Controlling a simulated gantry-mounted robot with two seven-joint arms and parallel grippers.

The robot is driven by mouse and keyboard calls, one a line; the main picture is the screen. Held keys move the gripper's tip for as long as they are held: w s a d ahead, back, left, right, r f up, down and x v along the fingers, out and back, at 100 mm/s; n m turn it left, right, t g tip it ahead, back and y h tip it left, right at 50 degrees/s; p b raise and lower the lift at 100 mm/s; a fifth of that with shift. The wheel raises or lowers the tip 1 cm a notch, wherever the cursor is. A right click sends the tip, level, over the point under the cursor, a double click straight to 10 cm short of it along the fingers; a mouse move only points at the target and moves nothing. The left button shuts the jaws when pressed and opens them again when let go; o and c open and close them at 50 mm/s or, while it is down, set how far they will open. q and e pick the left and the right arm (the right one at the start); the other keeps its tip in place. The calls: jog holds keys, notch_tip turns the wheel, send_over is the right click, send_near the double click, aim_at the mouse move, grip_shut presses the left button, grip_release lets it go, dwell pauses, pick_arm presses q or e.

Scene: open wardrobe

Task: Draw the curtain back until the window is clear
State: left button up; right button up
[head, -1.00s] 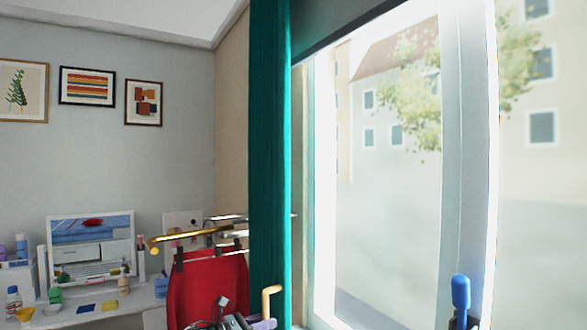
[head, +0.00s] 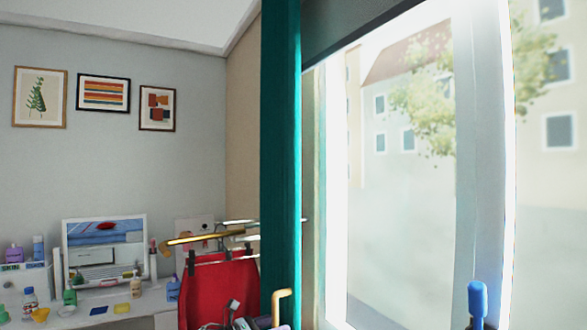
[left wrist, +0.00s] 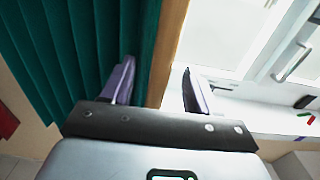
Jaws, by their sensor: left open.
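The teal curtain (head: 281,150) hangs as a narrow gathered strip at the left side of the window (head: 410,200). The glass to its right is uncovered in the head view. In the left wrist view the curtain's folds (left wrist: 85,45) fill the upper left and the window (left wrist: 225,35) is at the right. My left gripper (left wrist: 158,78) is open, its two purple fingers apart with nothing gripped. The curtain's edge is beside the left finger, and a brown vertical strip (left wrist: 170,45) shows between the fingers. I cannot tell whether the finger touches the cloth. My right gripper is not in view.
A rail (head: 210,234) with a red garment (head: 222,290) on clips stands left of the curtain. Behind it is a desk (head: 125,302) with a mirror and bottles. A yellow hook-shaped piece (head: 281,300) and an upright blue-topped object (head: 478,298) are low in the head view.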

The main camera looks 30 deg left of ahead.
pick_arm(q)
jog(key=p+v, duration=0.1)
jog(key=v, duration=0.7)
jog(key=shift+p, duration=0.4)
dwell(0.4)
